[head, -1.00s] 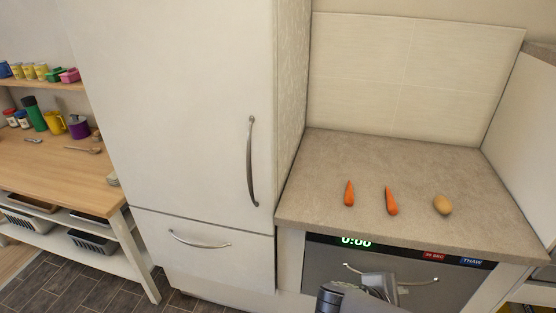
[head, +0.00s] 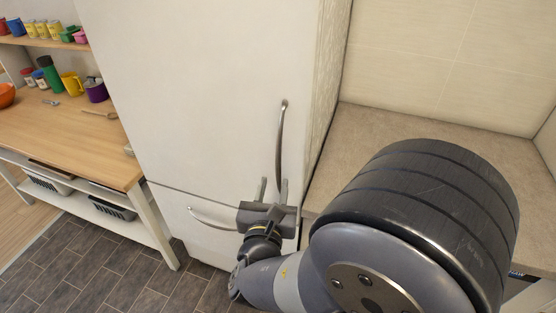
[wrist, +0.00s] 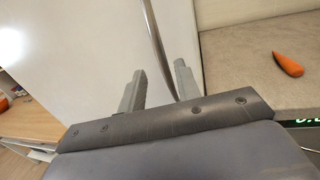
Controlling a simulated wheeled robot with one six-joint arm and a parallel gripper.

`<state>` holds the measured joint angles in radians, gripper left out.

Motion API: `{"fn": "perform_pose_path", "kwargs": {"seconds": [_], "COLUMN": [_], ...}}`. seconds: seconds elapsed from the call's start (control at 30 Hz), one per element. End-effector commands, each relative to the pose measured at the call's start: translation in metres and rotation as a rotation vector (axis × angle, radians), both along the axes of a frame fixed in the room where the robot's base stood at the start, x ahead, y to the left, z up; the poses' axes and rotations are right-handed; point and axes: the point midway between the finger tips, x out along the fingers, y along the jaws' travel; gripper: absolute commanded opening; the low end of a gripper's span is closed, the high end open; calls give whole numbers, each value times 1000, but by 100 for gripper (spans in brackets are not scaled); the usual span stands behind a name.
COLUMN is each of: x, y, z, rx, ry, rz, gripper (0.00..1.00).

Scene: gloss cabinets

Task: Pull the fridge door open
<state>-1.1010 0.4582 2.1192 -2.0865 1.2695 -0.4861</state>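The tall white fridge door (head: 200,90) is shut, with a curved vertical metal handle (head: 281,140) near its right edge. My gripper (head: 273,183) is open at the lower part of this handle. In the wrist view my two fingers (wrist: 160,78) are spread, and the handle (wrist: 153,35) passes between them, nearer the right finger. I see no finger closed on it; whether either touches it I cannot tell. Below is a separate lower drawer front (head: 190,220) with a horizontal handle (head: 208,219), partly behind my gripper.
A stone-look counter (head: 375,125) stands right of the fridge, largely hidden by my arm; a carrot (wrist: 288,63) lies on it in the wrist view. A wooden table (head: 60,135) with cups stands to the left. Dark tiled floor (head: 90,265) is clear in front.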

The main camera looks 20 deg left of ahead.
Motion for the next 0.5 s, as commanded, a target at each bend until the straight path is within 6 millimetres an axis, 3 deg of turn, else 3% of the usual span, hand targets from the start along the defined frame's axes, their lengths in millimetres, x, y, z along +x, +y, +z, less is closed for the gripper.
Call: {"fn": "perform_pose_path", "kwargs": {"seconds": [0.3,0.5], "x": [56,76], "y": [5,8], "z": [2,1], "rx": [0,2], "ry": [1,1], "rz": [-6,-4], "gripper": [32,32]}}
